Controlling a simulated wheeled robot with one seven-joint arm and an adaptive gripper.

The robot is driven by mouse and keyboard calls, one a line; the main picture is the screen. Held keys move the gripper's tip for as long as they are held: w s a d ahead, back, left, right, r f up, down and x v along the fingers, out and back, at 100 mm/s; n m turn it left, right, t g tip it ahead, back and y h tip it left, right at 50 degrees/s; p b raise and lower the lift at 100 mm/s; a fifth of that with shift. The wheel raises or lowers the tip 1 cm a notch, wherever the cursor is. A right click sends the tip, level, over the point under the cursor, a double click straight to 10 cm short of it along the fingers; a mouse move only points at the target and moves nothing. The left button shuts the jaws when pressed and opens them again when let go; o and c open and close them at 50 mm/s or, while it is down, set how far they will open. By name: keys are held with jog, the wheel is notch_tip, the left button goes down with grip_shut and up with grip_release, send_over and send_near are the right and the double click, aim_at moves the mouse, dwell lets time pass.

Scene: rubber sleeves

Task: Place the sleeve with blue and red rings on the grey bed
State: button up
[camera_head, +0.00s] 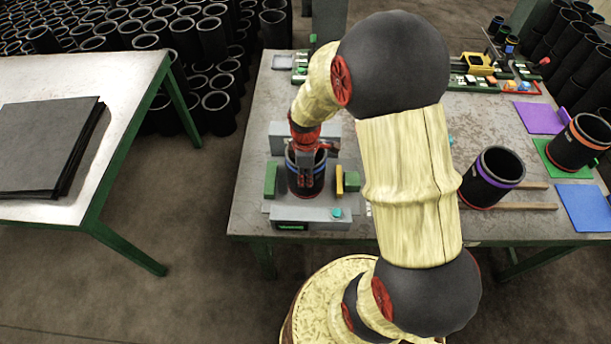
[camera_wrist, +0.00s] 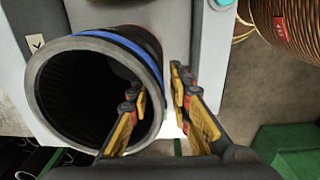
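A black sleeve with a blue ring (camera_head: 305,178) near its top stands upright on the grey bed (camera_head: 285,213), between its green and yellow side blocks. In the wrist view I look into the open mouth of this sleeve (camera_wrist: 100,44); a thin reddish line shows farther down its side. My gripper (camera_head: 307,150) points down at the sleeve's rim. In the wrist view my gripper (camera_wrist: 160,92) has one finger inside the mouth and the other outside, with the wall between them. Gaps seem to show on both sides of the wall. The sleeve's lower part is partly hidden.
Purple (camera_head: 541,117) and blue (camera_head: 584,207) mats lie nearby. My arm crosses the table's middle. A side table (camera_head: 130,85) stands at left.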

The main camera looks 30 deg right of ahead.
jog(key=shift+o, duration=0.2)
jog(key=shift+r, duration=0.1)
notch_tip(320, 180, up, 12)
jog(key=shift+s+a+r+p, duration=0.1)
jog(key=shift+p, duration=0.9)
jog(key=s+a+r+m+t, duration=0.2)
jog(key=s+a+r+m, duration=0.3)
jog(key=s+r, duration=0.2)
jog(key=s+a+r+m+t, duration=0.3)
jog(key=s+a+r+m, duration=0.2)
jog(key=s+r, duration=0.3)
notch_tip(320, 180, up, 4)
jog(key=shift+a+r+m, duration=0.1)
jog(key=shift+a+m, duration=0.25)
jog(key=shift+m, duration=0.25)
